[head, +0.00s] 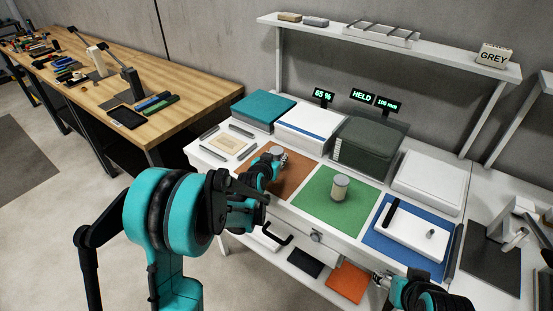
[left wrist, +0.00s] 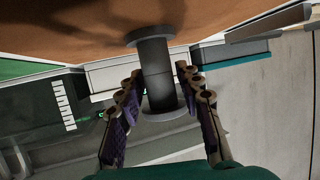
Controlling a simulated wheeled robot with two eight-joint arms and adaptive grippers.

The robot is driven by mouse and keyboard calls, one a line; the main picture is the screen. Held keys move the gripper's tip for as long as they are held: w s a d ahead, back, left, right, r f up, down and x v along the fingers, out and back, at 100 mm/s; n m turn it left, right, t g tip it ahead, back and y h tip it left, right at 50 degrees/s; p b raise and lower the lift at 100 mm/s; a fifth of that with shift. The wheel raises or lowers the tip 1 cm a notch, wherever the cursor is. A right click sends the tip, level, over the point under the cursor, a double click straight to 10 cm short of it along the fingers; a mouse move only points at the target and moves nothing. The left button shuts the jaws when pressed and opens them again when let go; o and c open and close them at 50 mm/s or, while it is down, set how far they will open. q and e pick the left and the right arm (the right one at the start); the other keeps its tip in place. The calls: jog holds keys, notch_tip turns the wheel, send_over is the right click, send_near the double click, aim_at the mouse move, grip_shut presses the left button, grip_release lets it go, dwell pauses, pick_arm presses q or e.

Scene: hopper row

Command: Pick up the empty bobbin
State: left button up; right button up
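The empty bobbin, a bare grey spool with a flange at each end (left wrist: 156,70), stands on the brown mat; its top shows in the head view (head: 278,151). My left gripper (head: 273,162) is down at this bobbin. In the left wrist view the fingers (left wrist: 158,82) are spread on either side of the core, with a narrow gap visible, so the gripper looks open around it. My right gripper (head: 382,279) is low at the table's front edge, partly cut off by its arm; its fingers are too small to read.
A wound tan bobbin (head: 340,188) stands on the green mat (head: 318,205). A white tray (head: 415,236) lies on the blue mat to the right. Closed boxes, including a dark green one (head: 367,146), line the back. A drawer handle (head: 316,236) juts out in front.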

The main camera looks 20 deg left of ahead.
aim_at(279, 151)
pick_arm(q)
grip_shut()
jog(key=shift+r+p, duration=0.3)
jog(key=shift+r, duration=0.2)
jog(key=r+p, duration=0.1)
jog(key=r, duration=0.1)
jog(key=d+r+p, duration=0.1)
jog(key=r, duration=0.1)
jog(key=shift+s, duration=0.1)
jog(key=s+d+r+p, duration=0.2)
jog(key=d+r, duration=0.4)
jog(key=d, duration=0.4)
jog(key=shift+d+p, duration=0.25)
jog(key=shift+p, duration=0.35)
jog(key=shift+w, duration=0.1)
